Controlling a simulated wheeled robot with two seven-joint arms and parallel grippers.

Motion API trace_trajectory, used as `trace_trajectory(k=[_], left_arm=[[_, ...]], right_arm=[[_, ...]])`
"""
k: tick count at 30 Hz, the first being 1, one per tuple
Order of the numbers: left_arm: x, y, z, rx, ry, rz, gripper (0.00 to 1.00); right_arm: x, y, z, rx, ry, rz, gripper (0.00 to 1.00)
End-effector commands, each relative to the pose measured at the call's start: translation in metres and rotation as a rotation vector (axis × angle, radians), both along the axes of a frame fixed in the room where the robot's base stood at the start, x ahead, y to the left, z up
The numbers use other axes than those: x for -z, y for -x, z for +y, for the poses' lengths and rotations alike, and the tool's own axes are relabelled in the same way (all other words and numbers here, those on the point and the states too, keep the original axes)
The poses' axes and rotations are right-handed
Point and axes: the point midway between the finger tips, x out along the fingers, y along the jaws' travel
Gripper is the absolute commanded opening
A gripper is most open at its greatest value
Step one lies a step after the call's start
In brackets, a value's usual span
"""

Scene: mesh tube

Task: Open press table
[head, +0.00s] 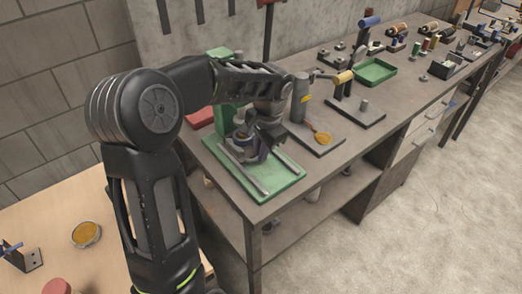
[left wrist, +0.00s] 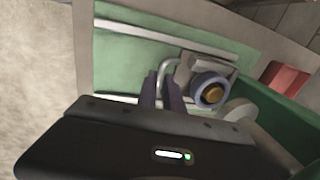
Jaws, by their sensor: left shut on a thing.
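The press has a green base plate (head: 289,186) with pale rails along it, on the near left end of the workbench. A green upright (head: 219,60) stands at its back. In the left wrist view the green plate (left wrist: 125,55), a curved grey handle (left wrist: 172,60) and a round blue-grey part with a brass centre (left wrist: 212,92) show. My left gripper (head: 262,150) reaches down over the plate. Its dark fingers (left wrist: 162,84) are shut on the grey handle, beside the round part. My arm and gripper hide much of the press in the head view. My right gripper is not in view.
The workbench (head: 345,150) runs to the back right. A dark plate with a grey post (head: 300,97) and a wooden-coloured paddle (head: 322,138) stands right of the press. A green tray (head: 374,71) lies farther back. A red block (left wrist: 287,80) is near the press.

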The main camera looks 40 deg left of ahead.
Motion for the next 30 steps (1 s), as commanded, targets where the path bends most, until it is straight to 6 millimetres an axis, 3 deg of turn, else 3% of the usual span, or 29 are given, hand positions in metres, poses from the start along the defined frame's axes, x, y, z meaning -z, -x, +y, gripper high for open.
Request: trace_trajectory(k=[23,26,30], left_arm=[[0.0,0.0,-0.002,0.001,-0.001,-0.001,0.0],[0.002,0.003,-0.014,0.003,0.0,0.0,0.0],[0.003,0.012,-0.045,0.006,0.001,-0.002,0.0]], right_arm=[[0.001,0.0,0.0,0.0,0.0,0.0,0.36],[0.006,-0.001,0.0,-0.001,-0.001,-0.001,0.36],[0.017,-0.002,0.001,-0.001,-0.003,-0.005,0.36]])
